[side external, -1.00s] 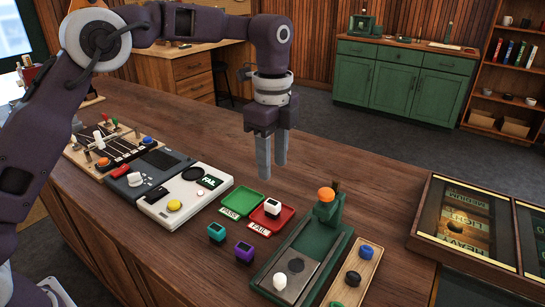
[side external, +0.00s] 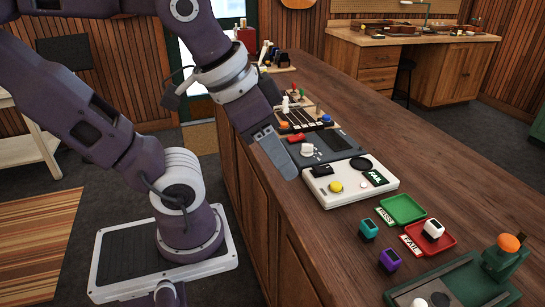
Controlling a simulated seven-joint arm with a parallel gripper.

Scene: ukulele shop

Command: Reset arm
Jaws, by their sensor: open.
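My gripper (side external: 284,166) hangs tilted at the near long edge of the wooden bench (side external: 455,211). Its fingers point down and to the right, seen edge-on, with nothing visible between them. They appear left of a white tester (side external: 346,196) with a yellow button and a display reading FAIL (side external: 377,178). A red FAIL tray (side external: 446,243) holds a small white-topped block (side external: 433,229). The green PASS tray (side external: 402,208) is empty. A teal block (side external: 368,229) and a purple block (side external: 390,260) stand on the bench in front of the trays.
A dark grey device (side external: 343,141) with a red part (side external: 297,137) lies behind the tester. A green fixture (side external: 495,265) with an orange knob (side external: 509,242) stands at the lower right, partly cut off. Open floor lies left of the bench.

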